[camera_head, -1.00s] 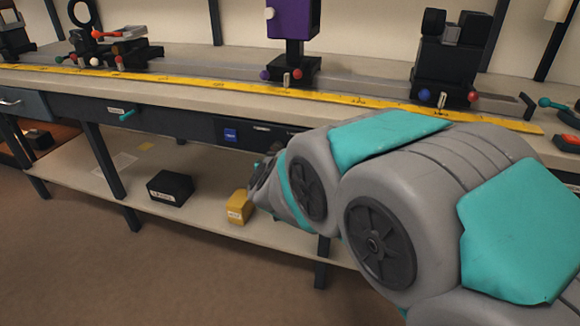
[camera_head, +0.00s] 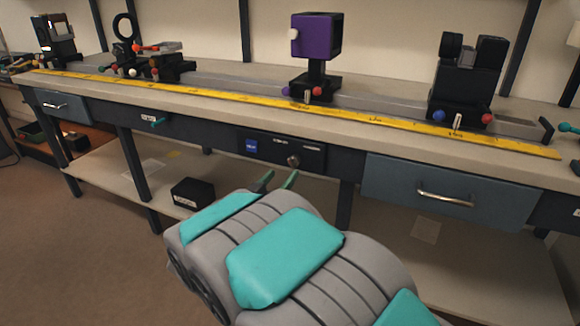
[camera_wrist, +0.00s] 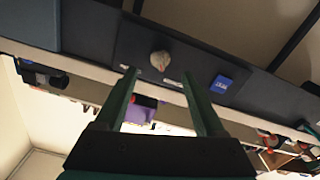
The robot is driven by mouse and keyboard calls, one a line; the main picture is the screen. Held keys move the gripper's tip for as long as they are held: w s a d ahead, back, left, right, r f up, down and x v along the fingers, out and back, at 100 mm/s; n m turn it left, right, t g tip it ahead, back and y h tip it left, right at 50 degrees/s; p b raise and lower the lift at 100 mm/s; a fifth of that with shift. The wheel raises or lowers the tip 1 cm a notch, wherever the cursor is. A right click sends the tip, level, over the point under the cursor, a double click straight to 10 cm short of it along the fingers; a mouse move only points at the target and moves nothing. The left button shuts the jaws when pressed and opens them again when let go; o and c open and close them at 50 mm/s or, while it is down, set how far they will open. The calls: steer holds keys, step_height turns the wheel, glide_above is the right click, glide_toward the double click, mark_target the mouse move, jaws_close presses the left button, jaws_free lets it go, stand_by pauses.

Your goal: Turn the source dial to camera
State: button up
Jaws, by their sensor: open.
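The dial (camera_head: 293,161) is a small round grey knob on the dark panel (camera_head: 268,153) under the bench's front edge. In the wrist view, which is upside down, the dial (camera_wrist: 160,61) appears between and just beyond my fingertips. Small pale labels sit near it, too small to read, so its setting cannot be told. My gripper (camera_head: 278,178) is open and empty, its two greenish fingers pointing at the panel from below and in front. In the wrist view my gripper (camera_wrist: 158,74) has its fingers apart, with the dial apparently not touched.
A blue badge (camera_head: 251,146) is on the panel left of the dial. A drawer (camera_head: 445,190) with a metal handle is to the right. A yellow ruler (camera_head: 300,103) and optical mounts, including a purple one (camera_head: 318,36), stand above. A black box (camera_head: 192,192) sits on the lower shelf.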

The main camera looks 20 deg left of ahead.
mark_target(291, 165)
steer(key=shift+w+d, duration=0.2)
steer(key=shift+w, duration=2.85)
jaws_close()
